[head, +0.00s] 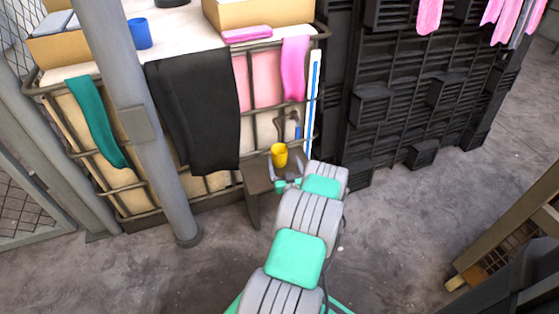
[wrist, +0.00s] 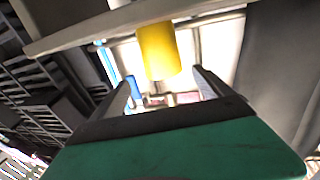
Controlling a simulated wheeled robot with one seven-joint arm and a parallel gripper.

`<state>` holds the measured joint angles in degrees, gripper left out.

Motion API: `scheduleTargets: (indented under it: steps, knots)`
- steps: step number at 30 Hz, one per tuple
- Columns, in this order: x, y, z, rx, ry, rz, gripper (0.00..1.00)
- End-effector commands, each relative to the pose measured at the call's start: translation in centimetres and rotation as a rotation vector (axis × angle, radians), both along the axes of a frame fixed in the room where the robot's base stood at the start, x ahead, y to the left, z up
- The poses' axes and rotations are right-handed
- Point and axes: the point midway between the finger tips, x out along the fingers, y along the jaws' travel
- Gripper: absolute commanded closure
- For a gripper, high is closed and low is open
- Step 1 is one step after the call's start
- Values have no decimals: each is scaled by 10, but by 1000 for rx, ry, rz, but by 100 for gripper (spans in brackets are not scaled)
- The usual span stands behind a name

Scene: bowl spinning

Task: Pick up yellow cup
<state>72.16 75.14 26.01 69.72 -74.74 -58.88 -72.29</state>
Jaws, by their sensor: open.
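The yellow cup (head: 279,155) stands on a small dark bench (head: 252,178) in front of the cage in the head view. In the wrist view, which is turned over, the yellow cup (wrist: 157,48) shows at top centre against the pale bench edge (wrist: 100,27). My gripper (wrist: 161,78) is open and empty. Its two dark fingers point toward the cup, which lines up with the gap between them. I cannot tell whether the fingertips reach beside the cup. In the head view my own arm mostly hides the gripper.
A caged crate draped with a black cloth (head: 195,115), a teal cloth (head: 97,120) and a pink cloth (head: 294,68) stands behind the bench. A blue cup (head: 139,33) is on top. Black crates (head: 405,100) stand right. A grey post (head: 150,150) stands left. Floor is open in front.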

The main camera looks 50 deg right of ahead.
Motion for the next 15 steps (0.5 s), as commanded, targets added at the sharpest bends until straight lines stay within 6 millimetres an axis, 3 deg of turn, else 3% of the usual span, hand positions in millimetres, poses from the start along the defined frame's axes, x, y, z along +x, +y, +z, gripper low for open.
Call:
scheduleTargets:
  steps: [9, 15]
  knots:
    - [42, -28, -3, -4, 1, 7, 11]
    - [51, -38, -1, 1, 1, 4, 11]
